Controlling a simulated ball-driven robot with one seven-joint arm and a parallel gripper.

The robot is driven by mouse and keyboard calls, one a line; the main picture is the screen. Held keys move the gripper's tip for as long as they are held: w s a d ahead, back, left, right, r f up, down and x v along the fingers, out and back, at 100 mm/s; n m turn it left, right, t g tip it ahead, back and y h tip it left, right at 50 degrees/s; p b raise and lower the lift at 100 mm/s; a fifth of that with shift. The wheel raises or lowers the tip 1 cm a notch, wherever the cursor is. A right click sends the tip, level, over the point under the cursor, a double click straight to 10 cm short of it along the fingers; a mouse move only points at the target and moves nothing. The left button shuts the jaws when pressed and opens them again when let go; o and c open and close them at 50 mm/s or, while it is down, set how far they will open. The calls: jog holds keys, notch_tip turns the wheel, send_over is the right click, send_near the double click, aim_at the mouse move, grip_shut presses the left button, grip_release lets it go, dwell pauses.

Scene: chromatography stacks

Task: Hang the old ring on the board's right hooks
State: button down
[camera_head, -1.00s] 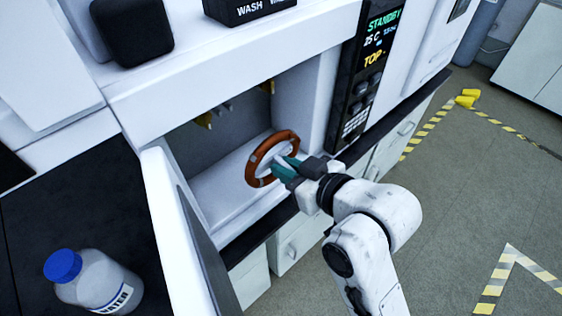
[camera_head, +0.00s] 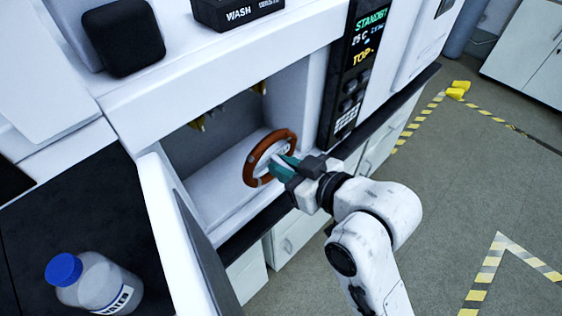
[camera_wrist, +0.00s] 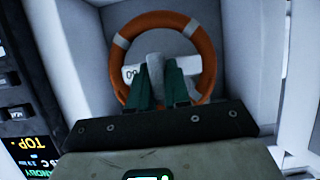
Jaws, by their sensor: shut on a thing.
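The ring (camera_head: 252,162) is orange-brown with pale bands and a white bar across its middle. In the head view it is at the mouth of the open white compartment. My gripper (camera_head: 279,165) has teal fingers shut on the ring's white bar. The wrist view shows the ring (camera_wrist: 204,50) with my gripper's fingers (camera_wrist: 160,72) at the bar. No board is clearly distinguishable.
An open white door (camera_head: 168,205) stands at the compartment's left. A dark control panel (camera_head: 350,85) bounds its right side. A blue-capped water bottle (camera_head: 95,285) stands on the black counter (camera_head: 50,215). A black WASH box (camera_head: 237,14) sits above.

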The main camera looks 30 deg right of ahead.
jog(key=shift+s+d+p, duration=0.25)
jog(key=shift+s, duration=0.5)
jog(key=shift+s+d+p, duration=0.2)
jog(key=shift+s+p, duration=0.1)
jog(key=shift+s, duration=0.4)
jog(key=shift+s+d+p, duration=0.25)
jog(key=shift+s, duration=0.5)
jog(key=shift+s+r, duration=0.1)
jog(key=s+d+p, duration=0.2)
jog(key=s+p, duration=0.2)
jog(key=s, duration=0.4)
jog(key=s+d+p, duration=0.3)
jog(key=s+p, duration=0.1)
jog(key=s, duration=0.4)
jog(key=shift+d+p, duration=0.15)
jog(key=shift+p, duration=0.2)
